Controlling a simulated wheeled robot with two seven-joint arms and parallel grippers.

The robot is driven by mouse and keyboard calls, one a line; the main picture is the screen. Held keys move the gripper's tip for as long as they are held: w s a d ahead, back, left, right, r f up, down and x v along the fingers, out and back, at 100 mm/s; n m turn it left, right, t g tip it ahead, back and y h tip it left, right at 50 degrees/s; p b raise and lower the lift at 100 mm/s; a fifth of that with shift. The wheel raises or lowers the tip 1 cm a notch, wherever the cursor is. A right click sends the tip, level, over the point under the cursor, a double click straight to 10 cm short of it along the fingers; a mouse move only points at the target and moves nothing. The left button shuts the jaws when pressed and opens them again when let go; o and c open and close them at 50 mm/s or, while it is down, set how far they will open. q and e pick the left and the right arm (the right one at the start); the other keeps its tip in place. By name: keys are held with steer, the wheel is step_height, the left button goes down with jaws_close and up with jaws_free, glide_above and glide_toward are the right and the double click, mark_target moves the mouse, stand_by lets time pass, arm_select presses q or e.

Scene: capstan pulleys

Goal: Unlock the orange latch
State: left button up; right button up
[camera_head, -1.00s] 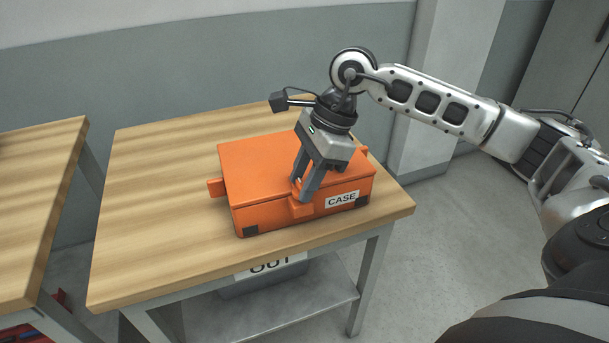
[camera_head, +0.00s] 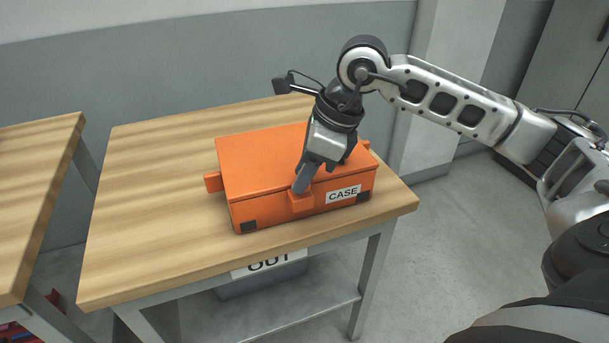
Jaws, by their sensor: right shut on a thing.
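The orange case (camera_head: 255,168) lies flat on the wooden table, its lid down, with a white "CASE" label on its front. The orange latch (camera_head: 301,203) sits on the front face, left of the label. My right gripper (camera_head: 301,188) reaches down over the front edge and is shut on the latch. Its fingers cover the upper part of the latch, so the latch's exact angle is hard to tell. My left gripper is not in view.
The wooden table (camera_head: 150,215) has free room left of the case. A grey bin (camera_head: 262,281) marked "OUT" stands on the shelf below. Another wooden table (camera_head: 30,190) is at the far left, across a gap. A wall stands behind.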

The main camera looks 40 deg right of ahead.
steer(key=shift+f+m+t+h+b, duration=0.1)
steer(key=shift+m+t+h+b, duration=0.3)
steer(key=shift+m, duration=0.5)
steer(key=m+h+b, duration=0.1)
steer(key=m, duration=0.2)
steer(key=shift+a+m, duration=0.15)
steer(key=shift+m, duration=0.25)
steer(key=shift+m+t+h+b, duration=0.3)
steer(key=shift+m+b, duration=0.2)
steer(key=shift+m, duration=0.3)
steer(key=m+h, duration=0.1)
steer(key=m, duration=0.2)
steer(key=shift+a+b, duration=0.15)
steer(key=shift+b, duration=0.2)
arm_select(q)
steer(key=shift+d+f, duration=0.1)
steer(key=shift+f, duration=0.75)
arm_select(e)
steer(key=shift+m+h, duration=0.6)
steer(key=shift+m, duration=0.7)
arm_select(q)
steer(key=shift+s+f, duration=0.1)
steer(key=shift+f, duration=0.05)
arm_select(e)
steer(key=o, duration=1)
